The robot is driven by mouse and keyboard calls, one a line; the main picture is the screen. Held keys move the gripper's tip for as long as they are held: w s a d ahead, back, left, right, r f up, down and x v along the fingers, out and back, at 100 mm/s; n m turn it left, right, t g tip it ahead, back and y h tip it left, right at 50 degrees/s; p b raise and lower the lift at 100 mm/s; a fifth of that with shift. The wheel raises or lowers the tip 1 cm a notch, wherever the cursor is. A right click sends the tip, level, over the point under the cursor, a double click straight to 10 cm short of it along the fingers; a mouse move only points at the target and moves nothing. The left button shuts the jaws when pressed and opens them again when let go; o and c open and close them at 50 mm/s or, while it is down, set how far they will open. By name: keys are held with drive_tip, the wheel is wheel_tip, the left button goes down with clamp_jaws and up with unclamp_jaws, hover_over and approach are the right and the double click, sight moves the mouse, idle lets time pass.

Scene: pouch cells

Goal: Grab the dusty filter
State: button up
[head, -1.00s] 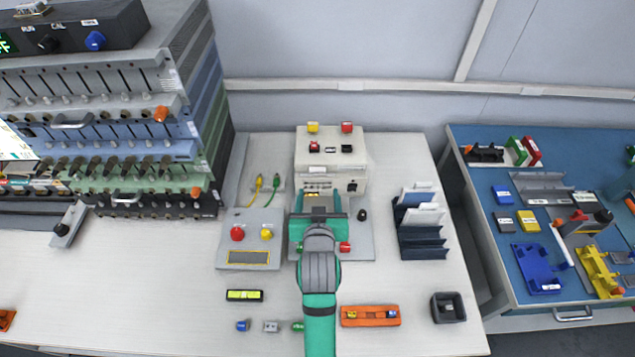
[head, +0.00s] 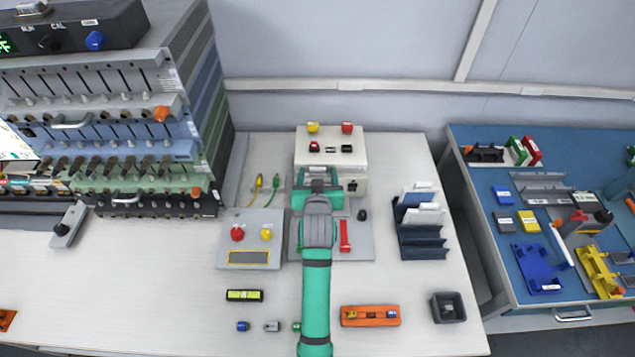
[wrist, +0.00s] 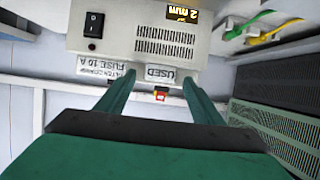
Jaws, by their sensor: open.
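My gripper (head: 318,176) is in front of the beige box (head: 357,163), whose lower front it partly hides. In the wrist view my gripper (wrist: 157,84) has its two fingers apart, with nothing held between them. The box (wrist: 115,32) appears upside down there, with a dark vent grille (wrist: 165,42), a black switch (wrist: 93,24), a small lit display (wrist: 182,13) and labels reading "USED" and "FUSE 10 A". I cannot clearly make out a dusty filter in either view.
A grey block with red and yellow buttons (head: 250,247) stands left of my arm. A red lever (head: 345,235) is close on its right. A dark rack (head: 422,245) holds light plates. An orange tray (head: 370,316) and a dark bin (head: 448,307) lie nearer.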

drive_tip(key=c, duration=1.4)
drive_tip(key=shift+c, duration=0.2)
